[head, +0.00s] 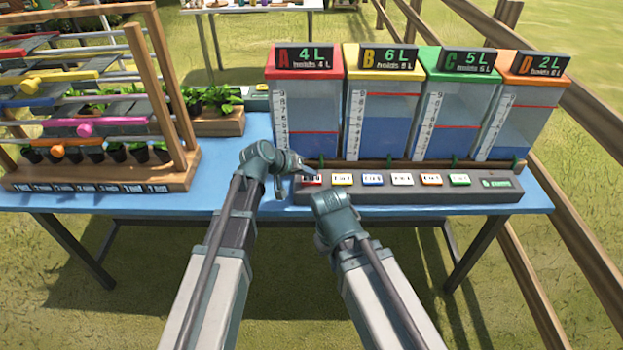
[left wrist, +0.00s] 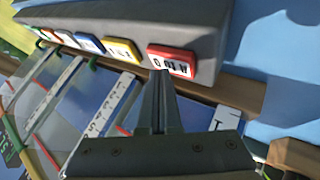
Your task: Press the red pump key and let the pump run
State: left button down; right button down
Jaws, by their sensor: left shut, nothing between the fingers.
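The red pump key (head: 311,181) is the leftmost key on the grey control bar (head: 400,197) in front of the tanks. It also shows in the left wrist view (left wrist: 171,61), a white face with dark lettering in a red frame. My left gripper (head: 312,172) is shut and empty, with its tips right at the red key. In the left wrist view its closed fingers (left wrist: 160,85) end at the key's near edge. I cannot tell whether they touch or press it. My right arm's wrist is below the bar, but its fingers do not show.
Yellow, blue, white, orange and green keys continue rightward. Behind stand tank A (head: 306,105), reading 4 L, tank B (head: 381,110), 6 L, tank C (head: 450,110), 5 L, and tank D (head: 520,110), 2 L. A wooden rack (head: 100,175) with potted plants stands left on the blue table (head: 230,160).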

aim_at(309, 181)
pick_arm(q)
jog(key=shift+f+b, duration=0.5)
dwell(0.3)
jog(key=shift+r, duration=0.1)
jog(key=shift+r+p, duration=0.85)
jog(key=shift+p, duration=0.1)
notch_tip(309, 181, up, 5)
jog(key=p, duration=0.5)
dwell(0.7)
